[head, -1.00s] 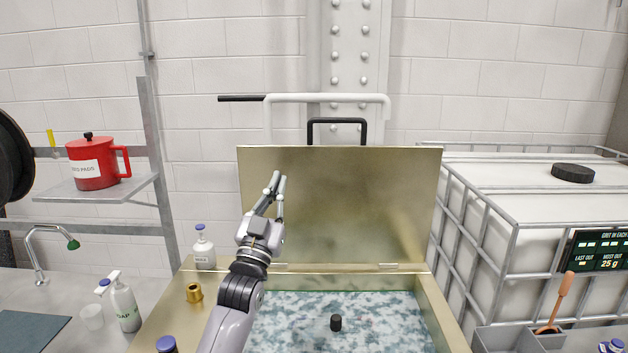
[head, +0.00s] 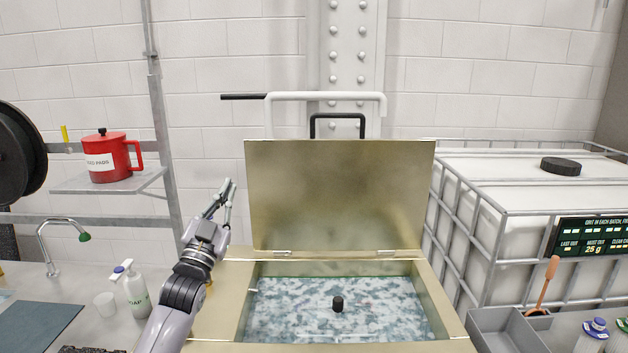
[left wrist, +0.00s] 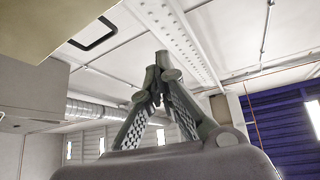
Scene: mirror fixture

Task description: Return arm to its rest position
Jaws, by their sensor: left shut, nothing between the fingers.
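My left gripper (head: 222,194) is raised at the left of the open brass-coloured box (head: 230,305), its fingers pointing up. The fingers are shut and hold nothing. In the left wrist view the fingertips (left wrist: 158,62) meet, with the ceiling behind them. The box's lid (head: 340,195) stands open behind the gripper, apart from it. Inside the box is a blue-white mottled surface (head: 290,320) with a small black knob (head: 338,304) in its middle. My right gripper does not show.
A red pot (head: 110,160) stands on a metal shelf at the left. Below are a faucet (head: 60,222), a soap bottle (head: 135,292) and a white cup (head: 104,304). A caged white tank (head: 530,190) and a grey tray (head: 490,322) are at the right.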

